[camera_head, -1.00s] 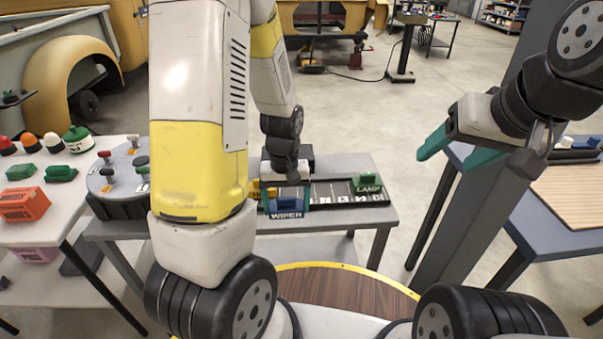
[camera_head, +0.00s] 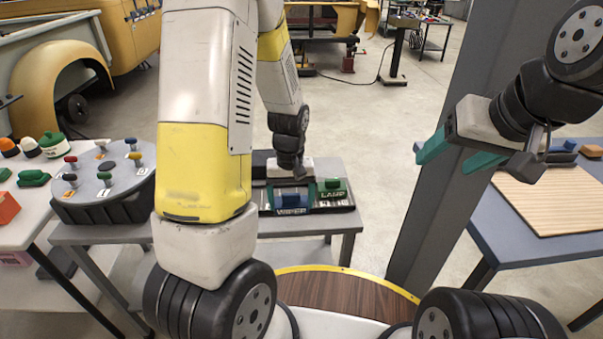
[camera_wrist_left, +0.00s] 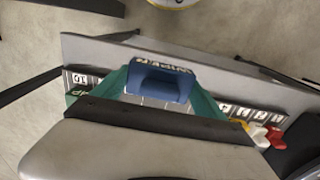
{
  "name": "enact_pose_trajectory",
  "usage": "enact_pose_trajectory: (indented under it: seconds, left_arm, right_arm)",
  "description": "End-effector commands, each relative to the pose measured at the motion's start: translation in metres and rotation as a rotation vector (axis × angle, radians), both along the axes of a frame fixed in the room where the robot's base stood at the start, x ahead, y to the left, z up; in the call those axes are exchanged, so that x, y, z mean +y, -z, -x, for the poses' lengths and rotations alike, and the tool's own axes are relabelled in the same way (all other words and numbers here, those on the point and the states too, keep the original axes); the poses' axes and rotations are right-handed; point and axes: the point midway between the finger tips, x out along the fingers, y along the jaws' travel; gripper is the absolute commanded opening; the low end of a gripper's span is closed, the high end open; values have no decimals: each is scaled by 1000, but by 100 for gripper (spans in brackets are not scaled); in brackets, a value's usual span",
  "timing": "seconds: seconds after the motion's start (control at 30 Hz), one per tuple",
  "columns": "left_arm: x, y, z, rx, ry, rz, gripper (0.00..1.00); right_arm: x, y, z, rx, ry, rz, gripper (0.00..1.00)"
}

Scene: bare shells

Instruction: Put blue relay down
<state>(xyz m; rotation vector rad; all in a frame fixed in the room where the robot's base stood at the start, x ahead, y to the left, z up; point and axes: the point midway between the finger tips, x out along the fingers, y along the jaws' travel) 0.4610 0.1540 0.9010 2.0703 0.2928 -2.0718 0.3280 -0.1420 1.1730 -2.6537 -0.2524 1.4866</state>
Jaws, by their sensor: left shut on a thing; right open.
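The blue relay, labelled WIPER (camera_head: 291,203), is held at the front of a black rail (camera_head: 344,207) on a grey table. My left gripper (camera_head: 291,193) is shut on it. In the left wrist view the blue relay (camera_wrist_left: 158,82) sits between my left gripper's green fingers (camera_wrist_left: 160,92). I cannot tell whether its underside touches the rail. A green relay labelled LAMP (camera_head: 333,187) stands on the rail just right of it, its edge also showing in the wrist view (camera_wrist_left: 72,96). My right gripper (camera_head: 457,152) is open and empty, away at the right.
A round grey stand with coloured knobs (camera_head: 103,178) is left of the rail. A white table (camera_head: 40,222) with coloured parts is further left. A grey pillar (camera_head: 440,170) and a blue-grey table with a slatted wooden board (camera_head: 560,200) are at the right.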

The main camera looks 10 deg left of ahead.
Motion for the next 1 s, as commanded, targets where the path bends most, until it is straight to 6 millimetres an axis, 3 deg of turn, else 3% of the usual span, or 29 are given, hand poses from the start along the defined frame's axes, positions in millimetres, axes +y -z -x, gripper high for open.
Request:
enact_pose_trajectory:
  seconds: [0.2,0.4,0.63,0.83,1.0]
  left_arm:
    - [6,7,-60,-1,-2,0,37]
    - [9,9,-95,-1,-1,1,37]
    - [11,11,-111,-1,0,1,37]
    - [11,41,-110,3,0,1,37]
    - [10,46,-110,0,1,1,37]
  right_arm:
    - [0,0,0,0,0,0,65]
    - [0,0,0,0,0,0,65]
    - [0,0,0,0,0,0,65]
    - [0,0,0,0,0,0,65]
    - [0,0,0,0,0,0,65]
